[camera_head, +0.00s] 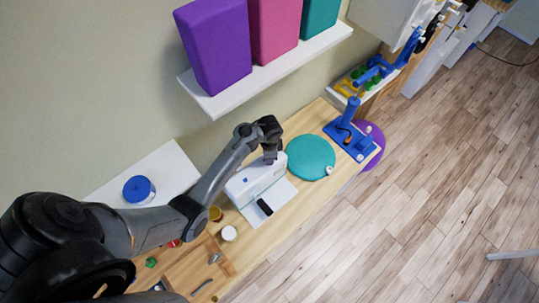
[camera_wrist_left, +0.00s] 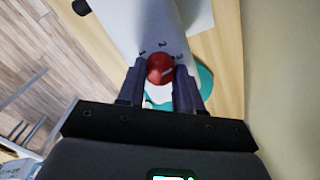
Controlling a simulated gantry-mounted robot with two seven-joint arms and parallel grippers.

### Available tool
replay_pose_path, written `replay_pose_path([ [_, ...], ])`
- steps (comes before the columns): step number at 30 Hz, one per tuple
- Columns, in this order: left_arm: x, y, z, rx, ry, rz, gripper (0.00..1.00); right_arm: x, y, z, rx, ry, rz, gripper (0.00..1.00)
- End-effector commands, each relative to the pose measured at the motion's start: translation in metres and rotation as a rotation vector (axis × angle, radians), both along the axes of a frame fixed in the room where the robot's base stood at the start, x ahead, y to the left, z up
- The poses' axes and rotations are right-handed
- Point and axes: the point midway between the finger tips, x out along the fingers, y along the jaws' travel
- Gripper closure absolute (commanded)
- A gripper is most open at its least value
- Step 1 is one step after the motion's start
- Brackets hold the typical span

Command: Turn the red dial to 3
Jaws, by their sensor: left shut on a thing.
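The red dial (camera_wrist_left: 160,69) sits on a white device, with small dark numerals beside it on the panel; a pale pointer line shows on the dial's face. I cannot tell for sure which numeral the line points at. My left gripper (camera_wrist_left: 160,84) is shut on the dial, one finger on each side. In the head view my left gripper (camera_head: 270,158) reaches down onto the far end of the white device (camera_head: 255,184), and it hides the dial there. My right gripper is not in view.
A teal disc (camera_head: 311,157) lies just right of the device, with a blue stand (camera_head: 350,135) beyond it. A dark oblong item (camera_head: 265,207) lies in front of the device. A shelf (camera_head: 265,72) with purple, pink and teal blocks hangs above.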

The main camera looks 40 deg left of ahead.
Motion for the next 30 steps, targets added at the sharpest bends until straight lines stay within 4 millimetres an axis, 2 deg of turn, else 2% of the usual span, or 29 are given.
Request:
replay_pose_path([
  [10,0.0007,0.0000,0.0012,0.000,-0.001,-0.153,0.96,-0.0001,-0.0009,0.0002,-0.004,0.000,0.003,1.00],
  [27,0.0007,-0.0002,0.0012,0.000,-0.001,-0.183,0.96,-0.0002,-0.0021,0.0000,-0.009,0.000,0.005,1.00],
  [28,0.0007,-0.0002,0.0013,0.001,-0.002,-0.183,0.61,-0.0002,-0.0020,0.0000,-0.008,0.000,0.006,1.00],
  [30,0.0006,-0.0003,0.0011,0.000,-0.001,-0.182,0.50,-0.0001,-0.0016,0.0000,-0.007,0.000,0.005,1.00],
])
